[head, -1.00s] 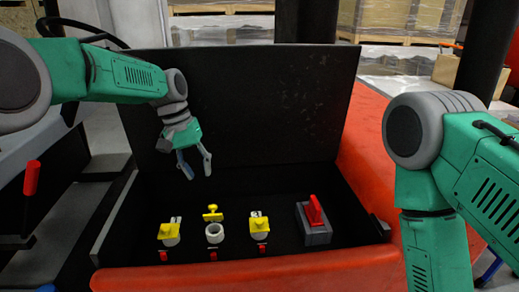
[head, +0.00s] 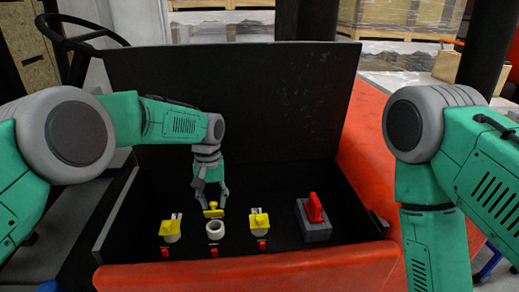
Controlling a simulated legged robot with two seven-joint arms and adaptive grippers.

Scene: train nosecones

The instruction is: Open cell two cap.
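Three cells stand in a row in the black box. The middle cell (head: 215,229) is a white cylinder with its round mouth uncovered. Its yellow cap (head: 213,211) stands raised behind the mouth. The left cell's yellow cap (head: 170,227) and the right cell's yellow cap (head: 259,221) lie over their cylinders. My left gripper (head: 211,203) is low over the middle cell's cap, fingers apart on either side of it. I cannot tell whether they touch the cap. My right arm hangs at the right, its gripper out of the picture.
The black box lid (head: 270,105) stands open at the back. A grey block with a red switch handle (head: 314,208) sits right of the cells. Small red tabs (head: 213,250) are in front of the cells. The red front edge (head: 250,274) borders the box.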

